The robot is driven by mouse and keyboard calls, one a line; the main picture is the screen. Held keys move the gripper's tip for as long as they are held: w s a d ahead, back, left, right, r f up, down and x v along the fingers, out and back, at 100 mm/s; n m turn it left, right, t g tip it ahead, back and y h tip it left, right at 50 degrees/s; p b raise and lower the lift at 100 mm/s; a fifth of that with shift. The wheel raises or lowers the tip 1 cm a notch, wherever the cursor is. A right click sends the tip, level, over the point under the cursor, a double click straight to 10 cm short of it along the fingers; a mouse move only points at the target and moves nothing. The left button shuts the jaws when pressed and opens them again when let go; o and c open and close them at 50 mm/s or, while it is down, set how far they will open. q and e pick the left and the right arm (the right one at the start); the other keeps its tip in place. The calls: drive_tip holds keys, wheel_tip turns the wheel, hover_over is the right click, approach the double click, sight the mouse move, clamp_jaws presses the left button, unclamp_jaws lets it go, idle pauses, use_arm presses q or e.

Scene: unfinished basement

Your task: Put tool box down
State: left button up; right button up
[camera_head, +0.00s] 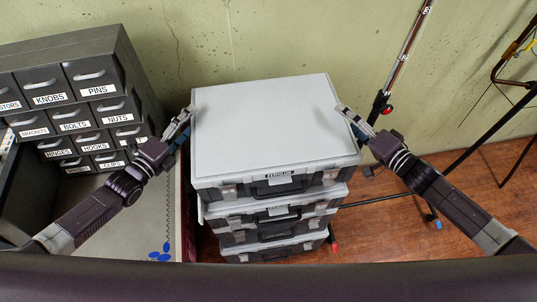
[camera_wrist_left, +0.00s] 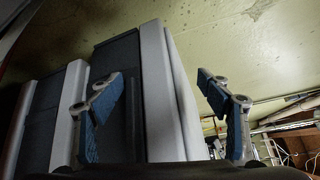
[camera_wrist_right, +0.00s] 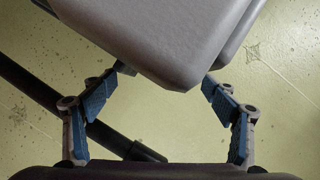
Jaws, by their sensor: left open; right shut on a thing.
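Whether the top box fully rests on the case below is hard to tell.
Lower cases (camera_head: 275,230) stand beneath on the wooden floor. A drawer cabinet (camera_head: 75,95) stands on a grey bench surface (camera_head: 120,215) to the left. A stand pole (camera_head: 400,60) and black tripod legs are to the right. A concrete wall (camera_head: 250,40) is behind.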

use_arm(q)
drive_tip(key=shift+s, duration=0.1)
use_arm(e)
drive_tip(key=shift+w+r, duration=0.1)
drive_tip(key=shift+r, duration=0.25)
drive_tip(key=shift+f, duration=0.1)
drive_tip(key=shift+s+f, duration=0.2)
drive_tip(key=shift+s, duration=0.05)
use_arm(q)
drive_tip(key=f+v, duration=0.1)
drive_tip(key=v, duration=0.6)
drive_tip(key=shift+s+a+r, duration=0.2)
drive_tip(key=shift+s+r, duration=0.1)
drive_tip(key=shift+r, duration=0.25)
use_arm(e)
drive_tip(key=v, duration=1.2)
drive_tip(key=shift+w+d, duration=0.15)
drive_tip(key=shift+w, duration=0.05)
